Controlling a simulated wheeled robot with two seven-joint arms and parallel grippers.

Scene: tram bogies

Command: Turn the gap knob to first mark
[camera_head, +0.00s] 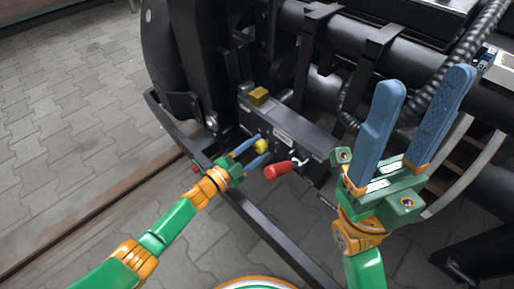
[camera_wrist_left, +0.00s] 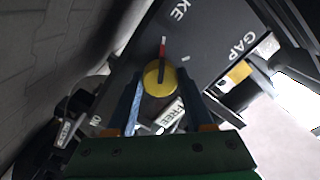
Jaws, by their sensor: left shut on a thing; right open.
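A round yellow knob (camera_head: 262,146) sits on the front of a dark metal box on the bogie. In the left wrist view the yellow knob (camera_wrist_left: 160,78) has a dark bar across it. A red line lies above it and a short white tick lies to its upper right. My left gripper (camera_head: 257,152) is shut on the knob, with a blue finger on either side; the fingertips also show in the left wrist view (camera_wrist_left: 160,90). The lettering "GAP" is on the dark panel to the right. My right gripper (camera_head: 425,85) is open and empty, fingers pointing up.
A red handle (camera_head: 278,170) sticks out just right of the knob. A yellow block (camera_head: 259,96) is on top of the box. A white "FREE" label (camera_wrist_left: 171,114) is below the knob. A dark frame rail runs in front; paving lies to the left.

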